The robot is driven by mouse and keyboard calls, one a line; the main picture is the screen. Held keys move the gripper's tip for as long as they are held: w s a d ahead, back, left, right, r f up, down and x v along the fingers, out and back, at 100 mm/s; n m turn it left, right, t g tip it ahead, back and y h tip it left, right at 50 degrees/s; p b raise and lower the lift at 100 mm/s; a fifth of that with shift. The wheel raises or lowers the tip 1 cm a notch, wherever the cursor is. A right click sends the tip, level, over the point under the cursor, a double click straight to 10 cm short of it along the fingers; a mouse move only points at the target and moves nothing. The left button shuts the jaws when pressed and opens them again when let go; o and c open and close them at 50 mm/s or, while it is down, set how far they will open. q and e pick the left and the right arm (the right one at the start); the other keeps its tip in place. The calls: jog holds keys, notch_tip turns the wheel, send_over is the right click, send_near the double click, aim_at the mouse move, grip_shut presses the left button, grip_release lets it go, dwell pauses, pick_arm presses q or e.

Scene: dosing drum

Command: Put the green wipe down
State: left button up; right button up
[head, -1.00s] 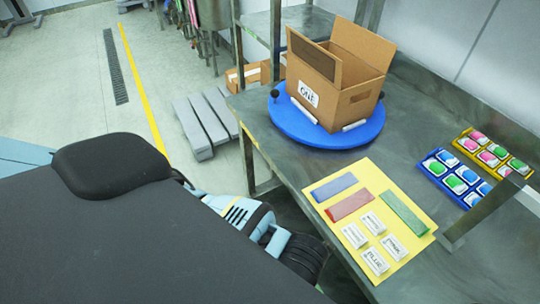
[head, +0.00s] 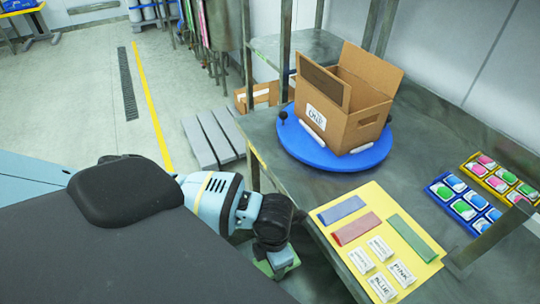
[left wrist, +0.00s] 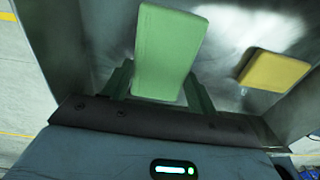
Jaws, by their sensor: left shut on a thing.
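My left gripper (left wrist: 160,85) is shut on the green wipe (left wrist: 164,48), a flat light-green pad that stands out from between the two fingers in the left wrist view. In the head view my left arm reaches down beside the near-left edge of the steel table, and a bit of green (head: 264,268) shows at its end. The fingers are mostly hidden there. In the left wrist view a yellow pad (left wrist: 273,70) lies to the right of the wipe on a grey metal surface, apart from it. My right gripper is not in view.
A yellow mat (head: 335,208) on the table (head: 290,165) carries blue, red and green strips and several white labelled blocks. Behind it a cardboard box (head: 365,122) stands on a blue turntable (head: 315,155). Blue (head: 437,193) and yellow (head: 467,168) trays of small packs lie at right.

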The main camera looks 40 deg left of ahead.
pick_arm(q)
jog(key=shift+w+a, duration=0.4)
jog(key=shift+a, duration=0.2)
notch_tip(320, 180, down, 3)
jog(key=shift+s+r, duration=0.1)
jog(key=shift+r, duration=0.05)
jog(key=shift+f, duration=0.45)
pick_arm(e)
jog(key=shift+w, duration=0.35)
pick_arm(q)
jog(key=shift+f, duration=0.15)
jog(key=o, duration=1.3)
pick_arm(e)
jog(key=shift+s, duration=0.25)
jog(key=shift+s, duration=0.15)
pick_arm(q)
jog(key=r, duration=0.8)
jog(key=r+p, duration=0.1)
jog(key=r, duration=0.3)
jog(key=shift+w+r, duration=0.15)
jog(key=shift+w, duration=0.1)
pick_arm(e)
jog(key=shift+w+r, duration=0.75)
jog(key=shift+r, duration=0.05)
